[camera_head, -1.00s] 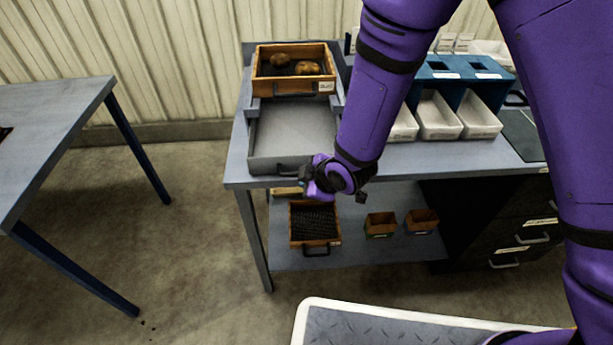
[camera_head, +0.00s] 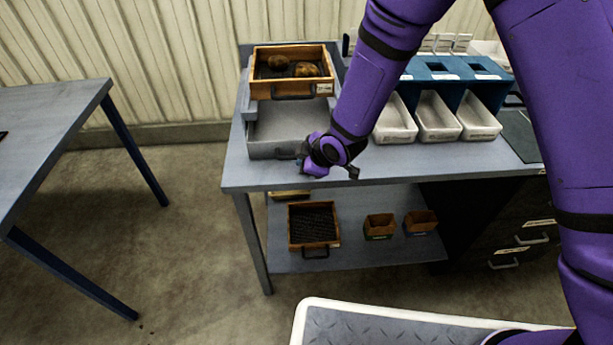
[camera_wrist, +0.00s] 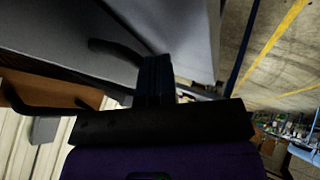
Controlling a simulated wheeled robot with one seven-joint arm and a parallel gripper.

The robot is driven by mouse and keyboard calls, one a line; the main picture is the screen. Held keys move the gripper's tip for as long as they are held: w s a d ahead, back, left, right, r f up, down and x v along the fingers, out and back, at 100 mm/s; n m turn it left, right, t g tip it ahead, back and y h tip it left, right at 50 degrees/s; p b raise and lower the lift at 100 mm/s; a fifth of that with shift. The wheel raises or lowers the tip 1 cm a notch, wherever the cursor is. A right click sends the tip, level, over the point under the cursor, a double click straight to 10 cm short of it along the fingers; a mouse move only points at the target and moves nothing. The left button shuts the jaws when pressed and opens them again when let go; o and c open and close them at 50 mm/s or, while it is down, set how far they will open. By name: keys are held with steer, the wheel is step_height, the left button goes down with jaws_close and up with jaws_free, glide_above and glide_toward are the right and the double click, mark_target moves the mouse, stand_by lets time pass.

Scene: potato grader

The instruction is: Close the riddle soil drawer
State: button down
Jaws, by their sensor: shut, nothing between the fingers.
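The riddle soil drawer (camera_head: 290,125) is a grey, shallow tray in a grey frame under the wooden riddle box (camera_head: 262,88), on the bench at the left. It is partly pulled out toward me, and its inside looks empty. My gripper (camera_head: 302,160) is shut and empty at the front of the drawer, near its right corner; the head view does not clearly show contact. In the wrist view my shut fingers (camera_wrist: 155,75) are close to the drawer's dark handle (camera_wrist: 115,50). My wrist hides the drawer's right front corner in the head view.
The riddle box holds potatoes, and its handle (camera_head: 293,95) sticks out above the drawer. White bins (camera_head: 396,120) in a blue rack stand to the right. Below, a shelf (camera_head: 350,256) carries a mesh-bottomed wooden tray and small boxes.

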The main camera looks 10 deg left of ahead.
steer(key=w, duration=0.2)
steer(key=w+a, duration=0.1)
steer(key=w, duration=0.4)
steer(key=shift+w+a, duration=0.3)
steer(key=shift+a, duration=0.1)
steer(key=shift+w+a+r, duration=0.1)
steer(key=shift+w, duration=0.2)
